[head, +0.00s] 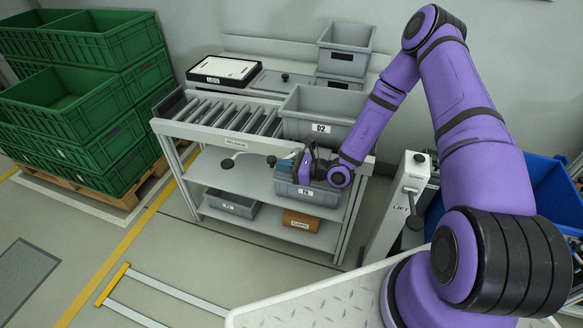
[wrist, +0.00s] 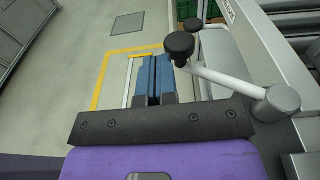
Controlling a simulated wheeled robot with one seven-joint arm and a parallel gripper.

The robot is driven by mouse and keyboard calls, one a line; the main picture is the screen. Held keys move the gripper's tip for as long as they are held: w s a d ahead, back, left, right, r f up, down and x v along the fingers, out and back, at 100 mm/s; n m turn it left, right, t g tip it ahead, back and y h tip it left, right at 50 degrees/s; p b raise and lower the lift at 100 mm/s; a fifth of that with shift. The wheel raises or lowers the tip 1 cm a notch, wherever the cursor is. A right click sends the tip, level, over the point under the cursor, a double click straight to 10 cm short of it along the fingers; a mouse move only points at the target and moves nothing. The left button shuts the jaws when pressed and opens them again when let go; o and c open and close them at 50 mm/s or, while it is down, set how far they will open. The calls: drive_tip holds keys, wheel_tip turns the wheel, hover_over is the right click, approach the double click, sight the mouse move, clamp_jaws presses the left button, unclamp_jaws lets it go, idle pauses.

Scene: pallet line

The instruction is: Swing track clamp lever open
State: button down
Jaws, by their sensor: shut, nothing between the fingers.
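A lever with a black knob (wrist: 179,45) and a pale grey rod (wrist: 225,82) runs to a round pivot (wrist: 275,102) on the side of the grey roller stand in the wrist view. I take it as the track clamp lever. Its knob also shows in the head view (head: 271,160), just left of my gripper. My gripper (head: 287,165) is at the stand's front side. In the wrist view my blue fingers (wrist: 153,72) are shut and empty, with the knob just to their right. I cannot tell whether they touch it.
A second lever knob (head: 227,163) hangs below the RELEASE label, left of my gripper. A grey D2 bin (head: 318,104) stands on the stand, with lower bins beneath. A LIFT post (head: 403,200) stands at right. Stacked green crates (head: 75,110) are at left.

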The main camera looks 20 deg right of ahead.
drive_tip(key=shift+w+a, duration=0.55)
drive_tip(key=shift+w, duration=0.05)
drive_tip(key=shift+w+a+r, duration=0.1)
drive_tip(key=shift+a+r, duration=0.05)
